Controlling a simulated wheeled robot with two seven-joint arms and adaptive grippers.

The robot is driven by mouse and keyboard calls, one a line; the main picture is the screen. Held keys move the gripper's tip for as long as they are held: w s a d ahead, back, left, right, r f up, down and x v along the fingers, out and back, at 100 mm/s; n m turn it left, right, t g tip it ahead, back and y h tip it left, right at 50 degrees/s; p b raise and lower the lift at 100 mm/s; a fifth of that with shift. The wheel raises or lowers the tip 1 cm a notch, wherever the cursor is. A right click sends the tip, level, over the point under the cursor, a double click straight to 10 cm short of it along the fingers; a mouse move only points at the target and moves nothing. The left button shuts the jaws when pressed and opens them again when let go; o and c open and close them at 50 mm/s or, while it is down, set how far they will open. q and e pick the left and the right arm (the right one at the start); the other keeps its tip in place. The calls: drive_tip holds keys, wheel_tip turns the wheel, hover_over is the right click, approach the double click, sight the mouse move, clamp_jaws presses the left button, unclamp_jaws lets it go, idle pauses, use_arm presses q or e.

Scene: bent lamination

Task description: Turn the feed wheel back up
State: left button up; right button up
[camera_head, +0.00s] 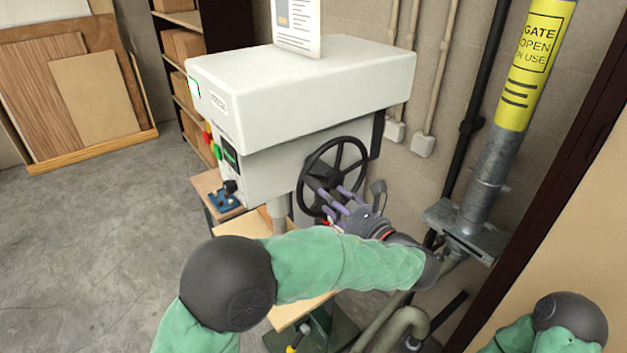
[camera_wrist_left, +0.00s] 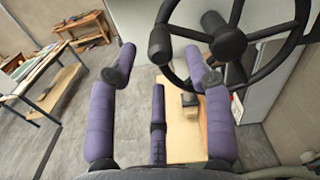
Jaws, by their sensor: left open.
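The feed wheel (camera_head: 336,172) is a black spoked handwheel on the right side of a white machine (camera_head: 300,90). In the left wrist view the wheel (camera_wrist_left: 228,43) fills the upper right, with its hub and spokes near the fingers. A thick black knob-like part (camera_wrist_left: 159,45) shows on the wheel's left side there. My left gripper (camera_head: 335,202) is at the wheel's lower right in the head view. My right gripper is not in view.
A galvanized post (camera_head: 490,155) with a yellow label stands right of the wheel, beside a dark frame (camera_head: 590,110). Pipes (camera_head: 440,70) run up the wall behind. Wooden panels (camera_head: 75,85) lean at the far left. Grey floor (camera_head: 90,230) lies open left of the machine.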

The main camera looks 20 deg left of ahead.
sight(313, 183)
use_arm(q)
drive_tip(key=p+x, duration=0.1)
drive_tip(key=x, duration=0.7)
drive_tip(key=shift+w+a+p, duration=0.15)
drive_tip(key=shift+a+p, duration=0.1)
drive_tip(key=shift+p, duration=0.15)
clamp_jaws()
